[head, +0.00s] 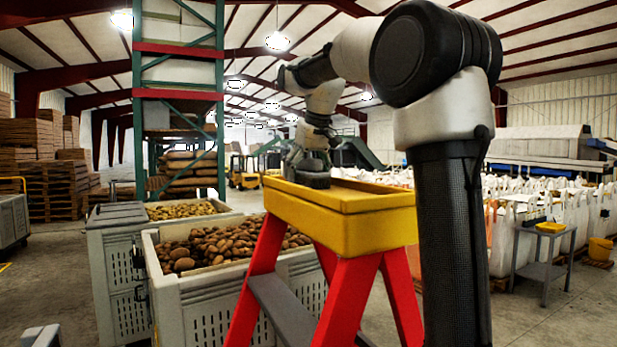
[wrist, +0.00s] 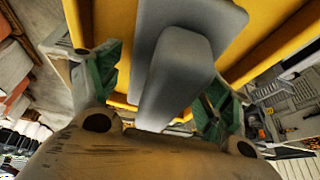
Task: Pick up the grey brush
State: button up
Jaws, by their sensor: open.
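The grey brush (head: 309,181) rests in the yellow tray (head: 345,203) on top of the red stand, near the tray's left end. In the wrist view the brush (wrist: 178,62) shows a long rounded handle over a wider flat base. My gripper (head: 312,164) is over the brush, pointing down. In the wrist view my gripper (wrist: 160,92) is open, with one green-padded finger on each side of the handle. I cannot tell whether either finger touches it. The lower end of the handle is partly hidden by the gripper's body.
The tray's raised yellow rim surrounds the brush. Grey bins of potatoes (head: 164,287) stand to the left of the red stand (head: 347,299). A small grey table (head: 541,270) and white bulk bags (head: 577,220) are at the right. Open floor lies between the stand and the table.

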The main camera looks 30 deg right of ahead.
jog(key=c, duration=1.2)
